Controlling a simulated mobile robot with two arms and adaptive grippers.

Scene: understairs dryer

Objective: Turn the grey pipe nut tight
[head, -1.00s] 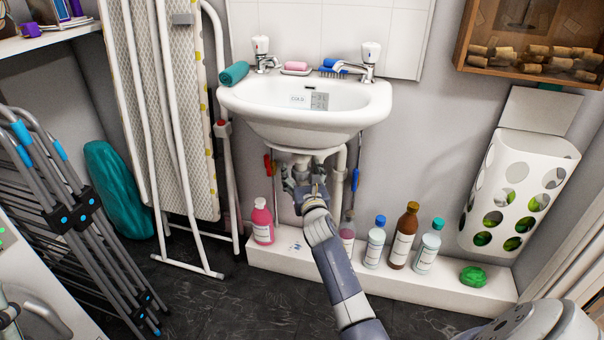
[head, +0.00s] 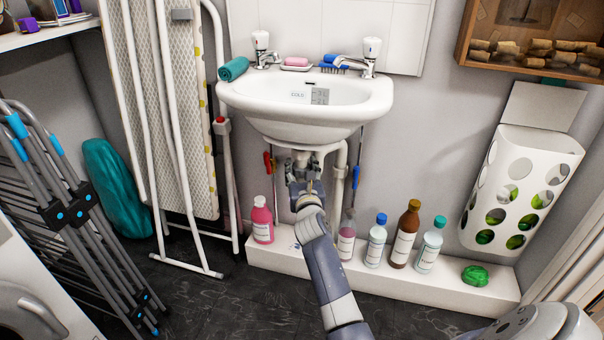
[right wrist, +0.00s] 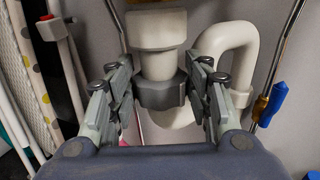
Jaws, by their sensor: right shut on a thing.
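The grey pipe nut (right wrist: 163,93) sits around the white waste pipe under the sink, below a wider white collar (right wrist: 157,30). In the right wrist view my right gripper (right wrist: 161,98) has one finger on each side of the nut and is shut on it. In the head view the right gripper (head: 304,188) is under the basin, and the nut is hard to make out there. A white U-shaped pipe bend (right wrist: 228,50) rises just right of the nut. My left gripper is not in view.
The white sink (head: 300,125) is directly above. Bottles, among them a pink one (head: 262,222) and a brown one (head: 404,235), stand on the white ledge (head: 465,296). Pipes with a red valve handle (head: 268,163) and a blue one (right wrist: 277,98) flank the trap.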

